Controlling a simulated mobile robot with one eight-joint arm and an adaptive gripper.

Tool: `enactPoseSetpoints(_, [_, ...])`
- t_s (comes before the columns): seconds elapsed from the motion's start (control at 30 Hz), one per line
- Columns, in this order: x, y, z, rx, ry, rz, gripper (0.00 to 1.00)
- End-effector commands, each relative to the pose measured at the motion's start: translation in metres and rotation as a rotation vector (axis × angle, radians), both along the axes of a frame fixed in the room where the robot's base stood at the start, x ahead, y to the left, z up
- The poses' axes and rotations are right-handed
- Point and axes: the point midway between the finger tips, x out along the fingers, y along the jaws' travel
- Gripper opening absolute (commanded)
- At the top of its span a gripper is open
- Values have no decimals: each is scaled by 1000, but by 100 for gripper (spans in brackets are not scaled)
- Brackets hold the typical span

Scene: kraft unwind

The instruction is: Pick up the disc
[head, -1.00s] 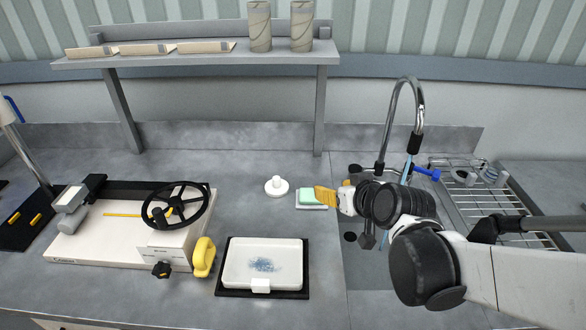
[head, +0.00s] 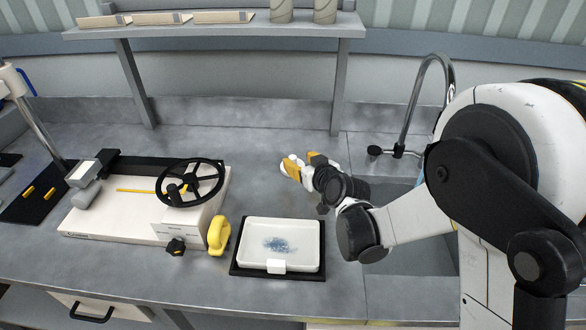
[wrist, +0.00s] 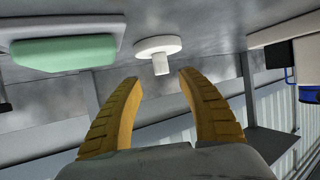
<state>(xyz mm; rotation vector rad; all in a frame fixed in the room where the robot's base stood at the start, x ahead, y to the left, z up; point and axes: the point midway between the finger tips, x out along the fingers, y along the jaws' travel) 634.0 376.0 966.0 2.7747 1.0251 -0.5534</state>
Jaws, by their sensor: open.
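The disc (wrist: 158,46) is white and round with a short knob in its middle. In the wrist view it lies on the grey counter just beyond my fingertips, its knob between the lines of the two fingers. In the head view the disc (head: 286,168) shows only partly, with my gripper (head: 290,169) over it. My gripper also shows in the wrist view (wrist: 156,76), with its two yellow ridged fingers apart and nothing between them.
A green block (wrist: 65,50) on a white base lies beside the disc. A white tray (head: 250,258) with blue specks sits on a black mat in front. A machine with a black handwheel (head: 190,182) stands at left. A shelf (head: 215,30) runs behind.

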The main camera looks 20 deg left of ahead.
Motion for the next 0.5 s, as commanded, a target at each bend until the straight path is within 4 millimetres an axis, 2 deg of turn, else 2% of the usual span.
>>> enactPoseSetpoints(0.3, [28, 29, -21, -1, -1, 0, 46])
enactPoseSetpoints(0.5, [30, 30, -20, -1, -1, -1, 46])
